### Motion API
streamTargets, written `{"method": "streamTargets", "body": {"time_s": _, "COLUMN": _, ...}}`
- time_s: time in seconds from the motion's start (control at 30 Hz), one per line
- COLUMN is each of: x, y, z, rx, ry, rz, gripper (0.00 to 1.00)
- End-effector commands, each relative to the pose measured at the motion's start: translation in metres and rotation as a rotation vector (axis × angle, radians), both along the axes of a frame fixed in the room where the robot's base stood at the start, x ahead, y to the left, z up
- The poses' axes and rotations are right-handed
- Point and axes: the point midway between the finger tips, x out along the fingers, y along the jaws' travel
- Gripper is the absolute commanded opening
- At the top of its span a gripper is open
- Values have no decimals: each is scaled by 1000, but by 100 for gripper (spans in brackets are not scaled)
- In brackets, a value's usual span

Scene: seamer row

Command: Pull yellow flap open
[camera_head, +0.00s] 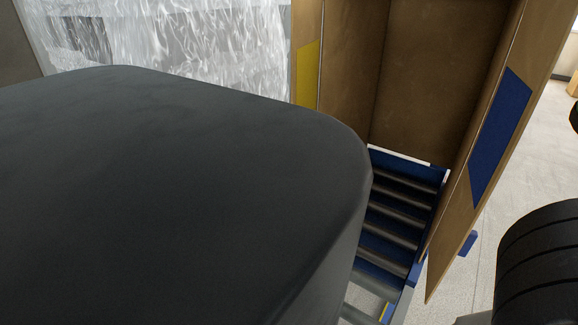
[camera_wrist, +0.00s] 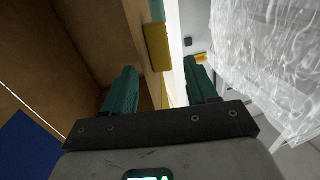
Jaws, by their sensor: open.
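A tall brown carton stands open, its inside (camera_head: 440,70) facing me. The flap with the yellow patch (camera_head: 307,72) is on its left side in the head view, partly hidden by a large dark shape in front. In the wrist view, my gripper (camera_wrist: 161,78) is open, with two teal fingers. The yellow patch (camera_wrist: 157,47) and the flap's edge appear between the fingers, a little beyond the tips. I cannot tell whether either finger touches the flap. The gripper is not visible in the head view.
The right flap with a blue patch (camera_head: 500,140) stands swung outward. A roller conveyor (camera_head: 398,215) with blue rails lies below the carton. A load in clear, wrinkled film (camera_head: 170,40) stands at the left, close to the right finger in the wrist view (camera_wrist: 270,60).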

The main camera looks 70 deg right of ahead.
Motion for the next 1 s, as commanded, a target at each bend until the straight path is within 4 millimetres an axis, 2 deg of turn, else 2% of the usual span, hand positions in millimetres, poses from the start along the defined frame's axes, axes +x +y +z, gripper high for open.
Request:
{"method": "streamTargets", "body": {"time_s": 0.03, "x": -1, "y": -11, "z": 3, "rx": 1, "ry": 1, "rz": -6, "gripper": 57}}
{"method": "streamTargets", "body": {"time_s": 0.2, "x": 0, "y": -42, "z": 3, "rx": 1, "ry": 0, "rz": -4, "gripper": 57}}
{"method": "streamTargets", "body": {"time_s": 0.4, "x": 0, "y": -65, "z": 2, "rx": 0, "ry": 0, "rz": -3, "gripper": 57}}
{"method": "streamTargets", "body": {"time_s": 0.57, "x": 0, "y": -72, "z": 1, "rx": 1, "ry": -1, "rz": -1, "gripper": 57}}
{"method": "streamTargets", "body": {"time_s": 0.83, "x": 0, "y": -73, "z": 0, "rx": 1, "ry": -1, "rz": -1, "gripper": 56}}
{"method": "streamTargets", "body": {"time_s": 1.0, "x": 0, "y": -72, "z": 0, "rx": 0, "ry": -1, "rz": -1, "gripper": 40}}
